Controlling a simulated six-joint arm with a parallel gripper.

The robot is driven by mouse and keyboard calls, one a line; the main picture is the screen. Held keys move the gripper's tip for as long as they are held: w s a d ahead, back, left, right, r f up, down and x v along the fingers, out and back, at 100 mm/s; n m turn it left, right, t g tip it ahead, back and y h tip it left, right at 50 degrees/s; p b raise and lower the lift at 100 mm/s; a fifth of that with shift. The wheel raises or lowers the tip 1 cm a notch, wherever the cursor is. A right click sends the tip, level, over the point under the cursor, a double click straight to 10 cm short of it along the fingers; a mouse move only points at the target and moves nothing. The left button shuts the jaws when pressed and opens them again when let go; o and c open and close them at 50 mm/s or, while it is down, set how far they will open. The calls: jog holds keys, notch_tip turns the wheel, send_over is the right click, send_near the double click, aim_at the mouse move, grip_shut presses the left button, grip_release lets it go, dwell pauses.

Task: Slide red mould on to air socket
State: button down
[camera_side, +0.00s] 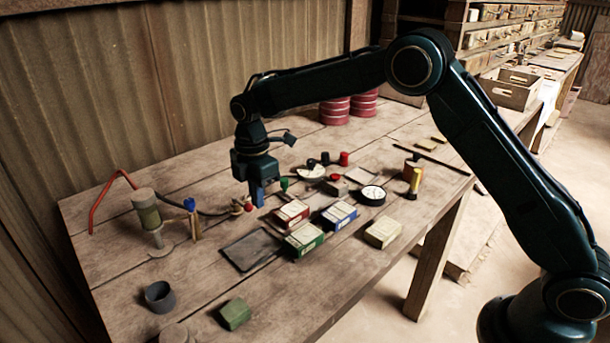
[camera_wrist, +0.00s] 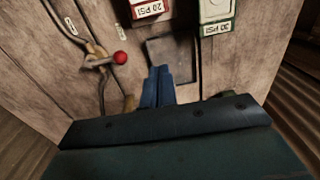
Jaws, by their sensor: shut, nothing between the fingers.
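The red mould (camera_side: 292,213), a small box with a red side and pale top, lies on the bench just right of my gripper. In the wrist view the red mould (camera_wrist: 150,9) is cut off by the top edge and reads 20 PSI. My gripper (camera_side: 258,203) points down with its blue fingers together and empty. In the wrist view the fingertips (camera_wrist: 158,70) lie at the lower left edge of a dark plate (camera_wrist: 180,52). A brass fitting with a red ball (camera_wrist: 120,58) on a hose is left of them; it may be the air socket.
A green mould (camera_side: 303,239) marked 30 PSI, a blue mould (camera_side: 340,215) and a cream block (camera_side: 383,232) stand close by. A grey-green cylinder (camera_side: 148,213) stands at left. The bench front has free room around a green block (camera_side: 235,313).

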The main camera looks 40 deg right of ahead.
aim_at(262, 237)
notch_tip(262, 237, down, 9)
jog(key=shift+r, duration=0.1)
jog(key=shift+d+r, duration=0.2)
jog(key=shift+d, duration=1.85)
jog(key=d, duration=1)
jog(key=shift+d, duration=0.35)
